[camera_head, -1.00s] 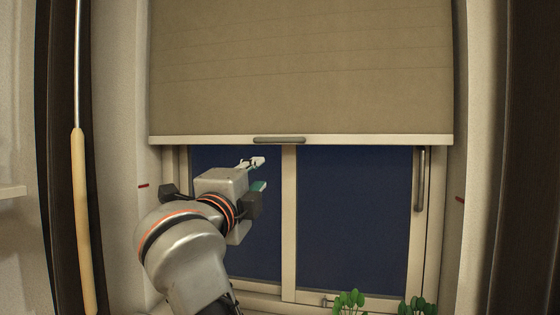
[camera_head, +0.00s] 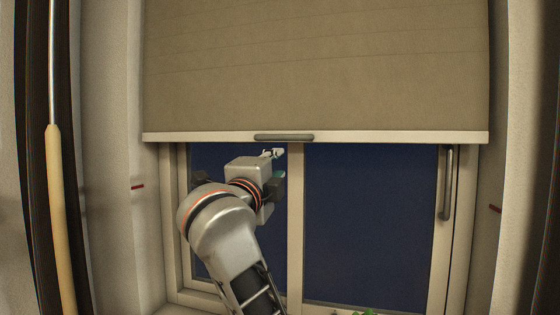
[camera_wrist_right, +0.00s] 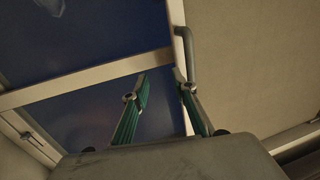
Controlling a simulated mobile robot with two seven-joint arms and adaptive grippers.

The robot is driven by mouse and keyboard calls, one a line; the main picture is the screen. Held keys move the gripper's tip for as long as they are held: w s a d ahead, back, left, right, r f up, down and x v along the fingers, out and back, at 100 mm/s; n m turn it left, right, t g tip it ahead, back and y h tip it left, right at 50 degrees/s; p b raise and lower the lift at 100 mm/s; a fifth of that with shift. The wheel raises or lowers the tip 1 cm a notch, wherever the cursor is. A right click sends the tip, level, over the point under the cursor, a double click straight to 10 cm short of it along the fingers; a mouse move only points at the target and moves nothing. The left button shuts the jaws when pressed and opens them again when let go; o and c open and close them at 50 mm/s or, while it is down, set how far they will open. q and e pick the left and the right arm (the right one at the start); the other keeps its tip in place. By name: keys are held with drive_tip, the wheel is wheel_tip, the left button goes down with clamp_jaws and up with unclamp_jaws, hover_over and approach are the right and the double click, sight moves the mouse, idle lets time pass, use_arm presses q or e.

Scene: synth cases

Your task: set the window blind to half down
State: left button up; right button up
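The beige window blind (camera_head: 315,70) hangs over the upper window, its pale bottom bar (camera_head: 400,137) level. A grey handle (camera_head: 284,137) sits mid-bar; it also shows in the right wrist view (camera_wrist_right: 189,52). Red marks on the left (camera_head: 137,187) and right (camera_head: 495,209) side walls lie lower than the bar. My right gripper (camera_head: 274,155) is just below the handle. In the right wrist view its green-sided fingers (camera_wrist_right: 160,92) are apart with nothing between them. The handle's end is near the right fingertip; I cannot tell if they touch. My left gripper is not in view.
The window frame (camera_head: 296,230) has a grey handle (camera_head: 446,185) on its right. A wooden-gripped rod (camera_head: 58,210) stands at the far left. A green plant (camera_head: 365,312) shows at the bottom edge. The space before the right pane is free.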

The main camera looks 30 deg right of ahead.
drive_tip(key=shift+x, duration=1.65)
clamp_jaws()
unclamp_jaws()
drive_tip(key=v, duration=1.2)
